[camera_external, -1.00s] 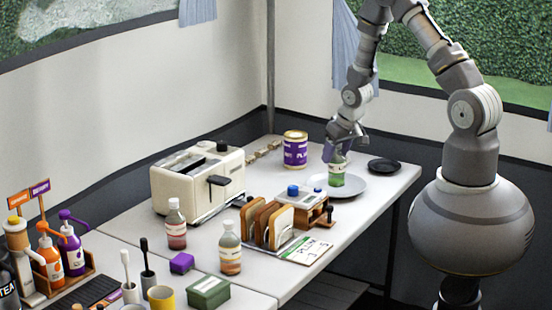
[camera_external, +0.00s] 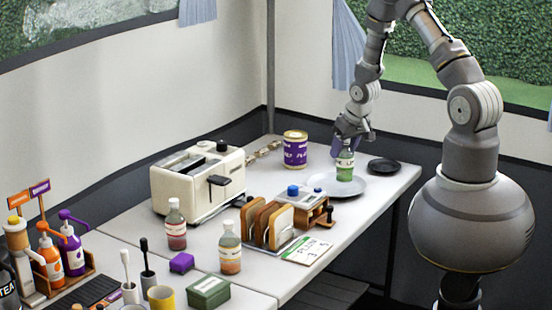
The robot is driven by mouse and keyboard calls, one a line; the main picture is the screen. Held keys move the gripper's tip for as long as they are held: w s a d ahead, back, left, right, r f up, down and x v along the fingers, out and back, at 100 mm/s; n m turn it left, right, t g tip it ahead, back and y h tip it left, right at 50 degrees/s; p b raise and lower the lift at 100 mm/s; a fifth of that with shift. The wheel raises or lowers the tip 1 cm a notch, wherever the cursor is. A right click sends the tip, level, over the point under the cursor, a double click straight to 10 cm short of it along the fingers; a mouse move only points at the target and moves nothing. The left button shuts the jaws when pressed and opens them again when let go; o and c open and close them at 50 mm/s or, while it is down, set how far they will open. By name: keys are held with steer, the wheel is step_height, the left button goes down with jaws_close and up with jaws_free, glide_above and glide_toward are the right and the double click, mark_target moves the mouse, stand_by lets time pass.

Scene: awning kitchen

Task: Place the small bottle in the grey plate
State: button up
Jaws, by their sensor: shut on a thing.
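The small bottle (camera_external: 345,170) is green with a pale label and stands upright over the grey plate (camera_external: 359,189), near its middle. It looks to be at the plate's surface, though I cannot tell for sure that it touches. My gripper (camera_external: 347,147) points down from above and is shut on the bottle's upper part, hiding its top. The grey plate lies flat on the right part of the white table.
A small black dish (camera_external: 384,166) lies right of the plate. A purple-labelled can (camera_external: 295,150) stands to the left behind. A wooden rack with toast (camera_external: 268,224), a toaster (camera_external: 197,178) and two bottles stand to the left. The table's right edge is near.

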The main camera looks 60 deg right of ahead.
steer(key=shift+w+d+f+b, duration=0.2)
steer(key=shift+w+f+b, duration=0.1)
steer(key=shift+w+f, duration=0.3)
steer(key=shift+w+d+f+b, duration=0.25)
steer(key=shift+w+f, duration=0.2)
steer(key=shift+f, duration=0.2)
steer(key=shift+w+d+f+b, duration=0.2)
steer(key=shift+w+f+b, duration=0.1)
steer(key=shift+w+f, duration=0.3)
steer(key=shift+s, duration=0.1)
steer(key=shift+f, duration=0.2)
steer(key=o, duration=1.4)
steer(key=shift+r, duration=0.1)
